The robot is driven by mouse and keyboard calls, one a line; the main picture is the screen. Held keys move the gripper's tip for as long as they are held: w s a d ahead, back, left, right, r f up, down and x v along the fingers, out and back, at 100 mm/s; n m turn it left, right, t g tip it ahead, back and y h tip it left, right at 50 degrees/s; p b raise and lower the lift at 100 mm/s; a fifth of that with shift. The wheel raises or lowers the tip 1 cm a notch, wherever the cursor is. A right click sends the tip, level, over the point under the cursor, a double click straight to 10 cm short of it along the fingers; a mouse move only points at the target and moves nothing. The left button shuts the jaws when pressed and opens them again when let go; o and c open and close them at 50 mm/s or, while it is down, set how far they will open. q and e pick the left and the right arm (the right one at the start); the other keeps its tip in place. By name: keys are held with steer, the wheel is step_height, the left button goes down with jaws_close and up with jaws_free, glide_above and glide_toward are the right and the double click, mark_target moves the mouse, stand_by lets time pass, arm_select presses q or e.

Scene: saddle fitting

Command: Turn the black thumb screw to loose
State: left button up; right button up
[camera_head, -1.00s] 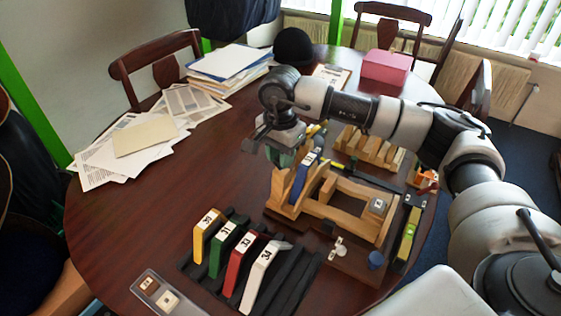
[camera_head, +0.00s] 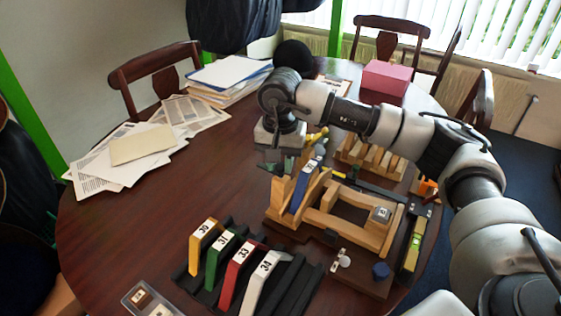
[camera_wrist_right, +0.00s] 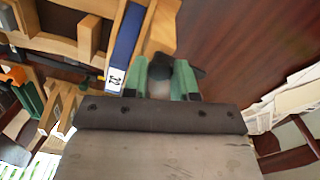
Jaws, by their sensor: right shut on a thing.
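In the right wrist view the black thumb screw (camera_wrist_right: 184,73) sits between the green fingertips of my right gripper (camera_wrist_right: 165,80), beside the wooden fixture. The gripper is shut on it. In the head view my right gripper (camera_head: 282,163) reaches down at the left side of the wooden fixture (camera_head: 322,222), and the screw is hidden. A blue numbered piece (camera_head: 302,188) leans in the fixture and also shows in the wrist view (camera_wrist_right: 130,35). My left gripper is out of view.
A black rack (camera_head: 290,290) with yellow, green, red and white numbered pieces stands in front. A small tray (camera_head: 150,302) lies at the front edge. A second wooden rack (camera_head: 368,158) stands behind the fixture. Papers (camera_head: 125,155) lie at left; the table (camera_head: 140,225) between is clear.

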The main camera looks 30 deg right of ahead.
mark_target(280, 165)
steer(key=o, duration=0.9)
step_height(280, 165, up, 11)
steer(key=shift+f, duration=0.1)
stand_by(0.4)
